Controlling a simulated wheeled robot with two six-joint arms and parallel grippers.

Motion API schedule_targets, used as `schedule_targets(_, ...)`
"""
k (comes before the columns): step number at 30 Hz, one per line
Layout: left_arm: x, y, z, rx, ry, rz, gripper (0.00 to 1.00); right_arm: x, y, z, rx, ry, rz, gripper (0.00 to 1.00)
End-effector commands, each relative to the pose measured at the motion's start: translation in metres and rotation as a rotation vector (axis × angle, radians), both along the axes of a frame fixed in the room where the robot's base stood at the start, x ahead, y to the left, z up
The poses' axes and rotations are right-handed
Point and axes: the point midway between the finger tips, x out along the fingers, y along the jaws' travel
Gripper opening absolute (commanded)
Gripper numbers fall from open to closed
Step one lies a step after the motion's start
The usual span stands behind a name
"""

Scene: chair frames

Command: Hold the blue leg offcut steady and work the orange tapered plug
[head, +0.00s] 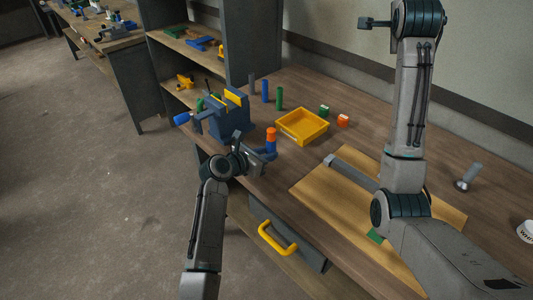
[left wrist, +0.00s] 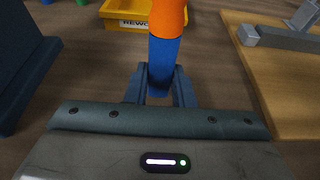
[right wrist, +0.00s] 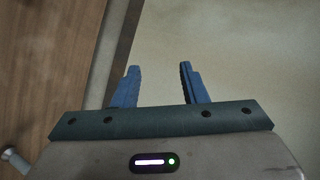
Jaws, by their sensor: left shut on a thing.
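The blue leg offcut (head: 271,147) stands upright over the bench with the orange tapered plug (head: 271,133) in its top end. Both also show in the left wrist view, the offcut (left wrist: 164,58) below and the plug (left wrist: 168,17) above. My left gripper (left wrist: 160,88) is shut on the offcut, one finger on each side. How deep the plug sits is hidden. My right gripper (right wrist: 158,75) is open and empty. It is raised at the top of the head view (head: 368,22), far from the offcut.
A yellow tray (head: 289,135) marked REWORK stands just behind the offcut. A blue vise (head: 232,118) is to the left. A grey bar (head: 352,173) lies on the tan board (head: 318,192).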

Motion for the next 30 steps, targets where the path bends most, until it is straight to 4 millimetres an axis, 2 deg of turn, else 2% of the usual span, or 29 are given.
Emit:
schedule_targets(1, -0.001, 0.000, -0.005, 0.003, 0.008, -0.002, 0.00, 0.003, 0.020, -0.020, 0.086, 0.045, 0.002, 0.39)
schedule_targets(3, -0.001, 0.000, -0.005, 0.003, 0.008, -0.002, 0.00, 0.005, 0.044, -0.046, 0.204, 0.109, -0.009, 0.39)
schedule_targets(8, -0.001, 0.000, -0.005, 0.003, 0.008, -0.002, 0.00, 0.000, 0.103, -0.099, 0.453, 0.267, -0.058, 0.39)
schedule_targets(12, -0.001, 0.000, -0.005, 0.003, 0.008, -0.002, 0.00, -0.014, 0.157, -0.142, 0.645, 0.425, -0.129, 0.39)
schedule_targets(18, -0.001, 0.000, -0.005, 0.003, 0.008, -0.002, 0.00, -0.044, 0.227, -0.187, 0.848, 0.643, -0.267, 0.39)
schedule_targets(21, -0.001, 0.000, -0.005, 0.003, 0.008, -0.002, 0.00, -0.059, 0.253, -0.201, 0.907, 0.727, -0.332, 0.39)
schedule_targets(24, -0.001, 0.000, -0.005, 0.003, 0.008, -0.002, 0.00, -0.069, 0.270, -0.210, 0.943, 0.783, -0.378, 0.39)
schedule_targets(30, -0.001, 0.000, -0.005, 0.003, 0.008, -0.002, 0.00, -0.076, 0.283, -0.220, 0.967, 0.826, -0.419, 0.39)
